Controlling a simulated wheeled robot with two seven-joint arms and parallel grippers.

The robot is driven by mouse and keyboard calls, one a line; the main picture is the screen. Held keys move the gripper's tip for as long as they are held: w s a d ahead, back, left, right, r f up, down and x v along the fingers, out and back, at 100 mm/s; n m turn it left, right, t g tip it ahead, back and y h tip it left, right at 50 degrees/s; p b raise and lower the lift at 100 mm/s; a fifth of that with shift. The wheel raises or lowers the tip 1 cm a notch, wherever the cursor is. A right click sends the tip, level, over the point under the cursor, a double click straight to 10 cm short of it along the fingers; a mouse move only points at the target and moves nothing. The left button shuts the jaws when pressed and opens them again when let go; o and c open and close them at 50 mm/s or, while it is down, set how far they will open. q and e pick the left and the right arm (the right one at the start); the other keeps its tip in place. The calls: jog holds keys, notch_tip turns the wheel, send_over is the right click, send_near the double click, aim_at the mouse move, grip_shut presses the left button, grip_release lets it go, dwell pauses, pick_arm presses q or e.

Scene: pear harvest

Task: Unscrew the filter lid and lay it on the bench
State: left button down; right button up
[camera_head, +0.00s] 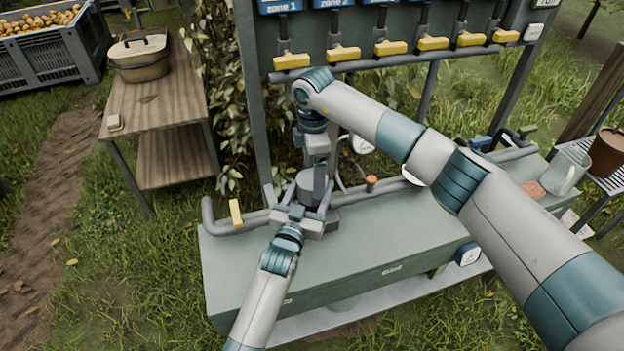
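The filter (311,192), a dark grey round housing, stands on the bench (350,252) near its left end. Its lid seems to be the dark top part (313,180), partly hidden by my grippers. My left gripper (306,201) comes in from the front, with its fingers on either side of the housing. Whether they press on it cannot be told. My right gripper (318,170) points straight down above the filter, its fingertips at or just over the lid. Its fingers are too small and covered to show whether they grip.
A valve rack with several yellow handles (386,48) stands behind. A pipe with a yellow lever (236,213) lies left of the filter. A gauge (362,144) and a clear jug (566,170) are to the right. The bench's front middle is bare.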

pick_arm(q)
jog(key=shift+f, duration=0.1)
pick_arm(e)
jog(key=shift+a+f, duration=0.1)
jog(key=shift+f, duration=0.05)
jog(key=shift+c, duration=0.5)
jog(key=shift+r+m, duration=1.65)
jog(key=shift+m, duration=0.05)
jog(key=shift+f, duration=0.1)
jog(key=shift+f, duration=3.95)
jog(key=c, duration=1.1)
jog(key=shift+n, duration=1.8)
jog(key=shift+r, duration=0.1)
